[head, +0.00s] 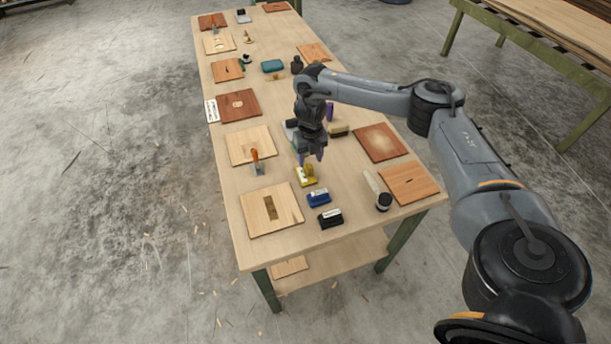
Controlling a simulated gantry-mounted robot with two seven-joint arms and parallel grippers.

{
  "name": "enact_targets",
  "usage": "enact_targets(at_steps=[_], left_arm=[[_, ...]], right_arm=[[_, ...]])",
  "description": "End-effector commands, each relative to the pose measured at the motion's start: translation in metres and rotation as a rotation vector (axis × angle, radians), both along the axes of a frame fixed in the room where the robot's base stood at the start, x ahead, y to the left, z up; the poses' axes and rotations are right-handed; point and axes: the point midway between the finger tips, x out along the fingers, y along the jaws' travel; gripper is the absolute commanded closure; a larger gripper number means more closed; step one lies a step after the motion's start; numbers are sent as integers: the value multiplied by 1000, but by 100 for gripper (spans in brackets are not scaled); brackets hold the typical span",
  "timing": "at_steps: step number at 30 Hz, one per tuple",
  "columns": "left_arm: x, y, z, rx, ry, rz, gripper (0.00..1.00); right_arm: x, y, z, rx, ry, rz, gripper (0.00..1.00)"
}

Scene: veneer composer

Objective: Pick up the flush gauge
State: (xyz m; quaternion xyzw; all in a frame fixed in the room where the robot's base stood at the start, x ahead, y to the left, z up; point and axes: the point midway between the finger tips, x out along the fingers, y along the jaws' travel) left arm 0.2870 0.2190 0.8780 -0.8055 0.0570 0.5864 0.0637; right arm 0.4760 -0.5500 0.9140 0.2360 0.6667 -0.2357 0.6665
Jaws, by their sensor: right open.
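My right gripper (311,158) points down over the middle of the workbench, with its purple-tipped fingers apart and nothing seen between them. Just below it in the picture, a small yellow block with a brass-coloured upright part (306,175) stands on the bench. A blue block (318,198) and a black block with a white label (330,218) stand nearer the front. I cannot tell for sure which of these small items is the flush gauge. My left gripper is not in view.
The workbench (225,173) carries several wood panels, including one with a dark inlay (271,209). An orange-handled tool (257,161) lies left of the gripper. A dark-capped roll-like item (382,200) lies to the right. A brush-like block (338,130) sits close behind the gripper.

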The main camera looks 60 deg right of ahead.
Motion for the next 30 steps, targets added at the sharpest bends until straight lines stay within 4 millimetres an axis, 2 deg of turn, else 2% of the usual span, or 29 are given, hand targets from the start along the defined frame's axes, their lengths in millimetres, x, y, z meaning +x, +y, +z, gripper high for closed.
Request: enact_targets(at_steps=[10,20,23,30], left_arm=[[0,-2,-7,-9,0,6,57],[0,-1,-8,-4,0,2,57],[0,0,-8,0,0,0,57],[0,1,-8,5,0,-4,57]], right_arm=[[0,1,-42,0,1,0,47],[0,1,-47,0,0,-1,47],[0,1,-47,0,0,-1,59],[0,1,-47,0,0,0,96]])
